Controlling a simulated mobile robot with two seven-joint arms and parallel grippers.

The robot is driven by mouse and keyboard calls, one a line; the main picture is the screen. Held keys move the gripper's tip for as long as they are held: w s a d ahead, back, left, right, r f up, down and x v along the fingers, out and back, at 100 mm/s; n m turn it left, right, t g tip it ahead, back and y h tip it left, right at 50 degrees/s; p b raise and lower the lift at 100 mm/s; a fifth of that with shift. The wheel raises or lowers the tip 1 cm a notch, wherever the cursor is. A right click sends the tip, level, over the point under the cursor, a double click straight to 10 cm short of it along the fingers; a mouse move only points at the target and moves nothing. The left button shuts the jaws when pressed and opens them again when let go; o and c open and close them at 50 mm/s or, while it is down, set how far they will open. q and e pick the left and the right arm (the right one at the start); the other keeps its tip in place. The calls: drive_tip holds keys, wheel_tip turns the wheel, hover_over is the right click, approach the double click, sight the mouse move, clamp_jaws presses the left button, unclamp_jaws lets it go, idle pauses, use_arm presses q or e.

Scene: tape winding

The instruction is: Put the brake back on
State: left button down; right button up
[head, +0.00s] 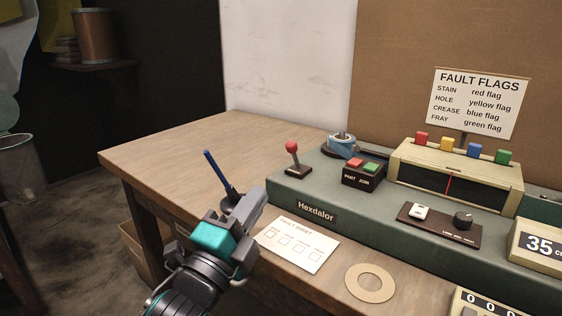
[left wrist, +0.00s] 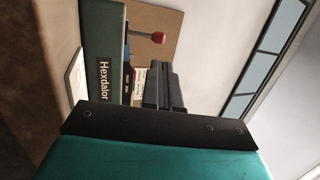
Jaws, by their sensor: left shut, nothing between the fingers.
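A short lever with a red ball knob (head: 291,147) stands on a dark base at the left end of the green Hexdalor machine (head: 335,195). It leans slightly; no label marks it as the brake. The red knob also shows in the left wrist view (left wrist: 158,37), beyond the fingers. My left gripper (head: 256,196) is shut and empty, above the table's front edge. It is left of and nearer than the lever, apart from it. Its closed fingers show in the left wrist view (left wrist: 164,88). My right gripper is not in view.
A blue stick (head: 217,170) rises from a dark holder just behind my gripper. A white fault sheet (head: 298,244) and tan ring (head: 370,283) lie in front of the machine. A red and green button box (head: 362,176) stands right of the lever. The table's left part is clear.

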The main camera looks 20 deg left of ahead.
sight(289, 150)
use_arm(q)
drive_tip(key=b+x, duration=0.1)
drive_tip(key=x, duration=0.8)
drive_tip(key=shift+w+d+r, duration=0.1)
drive_tip(key=shift+w, duration=0.3)
drive_tip(key=shift+w+r, duration=0.1)
drive_tip(key=shift+w, duration=0.05)
